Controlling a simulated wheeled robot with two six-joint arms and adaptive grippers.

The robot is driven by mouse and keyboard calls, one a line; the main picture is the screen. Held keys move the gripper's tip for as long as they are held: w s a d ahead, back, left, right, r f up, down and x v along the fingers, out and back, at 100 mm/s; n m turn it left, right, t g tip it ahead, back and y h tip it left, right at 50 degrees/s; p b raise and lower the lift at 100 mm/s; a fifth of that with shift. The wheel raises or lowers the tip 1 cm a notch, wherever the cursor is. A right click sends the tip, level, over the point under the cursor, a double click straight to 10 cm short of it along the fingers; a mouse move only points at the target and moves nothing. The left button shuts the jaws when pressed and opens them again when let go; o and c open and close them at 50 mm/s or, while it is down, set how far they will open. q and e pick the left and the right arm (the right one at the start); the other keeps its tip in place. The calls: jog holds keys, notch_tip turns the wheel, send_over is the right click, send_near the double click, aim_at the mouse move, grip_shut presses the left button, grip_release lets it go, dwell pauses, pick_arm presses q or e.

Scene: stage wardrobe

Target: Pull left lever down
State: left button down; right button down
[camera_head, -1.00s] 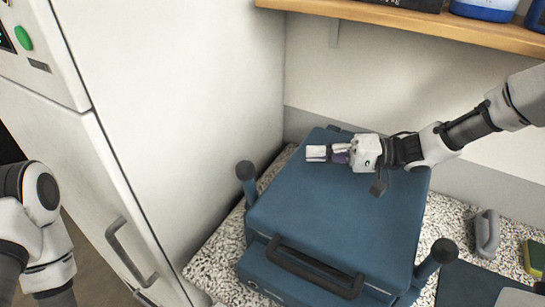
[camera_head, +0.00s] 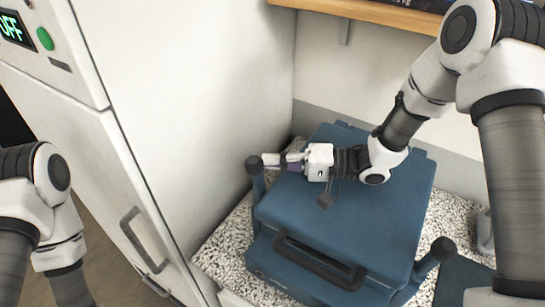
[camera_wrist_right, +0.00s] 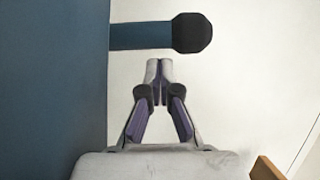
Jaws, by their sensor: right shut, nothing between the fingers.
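The blue press-like case (camera_head: 345,205) has a dark handle on its front and a lever on each side. The left lever (camera_head: 256,175) stands up at the case's left side, with a dark knob on top. In the right wrist view, the left lever (camera_wrist_right: 187,33) is a blue bar ending in a black knob, just beyond my fingertips. My right gripper (camera_head: 274,160) is shut and empty, at the lever's knob end; it also shows in the wrist view (camera_wrist_right: 158,72), with a small gap to the bar. The right lever (camera_head: 437,254) stands upright. My left gripper is out of view.
A white cabinet (camera_head: 90,150) with a grey handle stands close on the left. The case rests on a speckled counter (camera_head: 222,248). A wooden shelf (camera_head: 375,12) runs above at the back. A grey object (camera_head: 485,232) lies right of the case, partly hidden by my arm.

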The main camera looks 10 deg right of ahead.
jog(key=shift+s+a, duration=0.25)
jog(key=shift+s, duration=0.1)
jog(key=shift+w, duration=0.1)
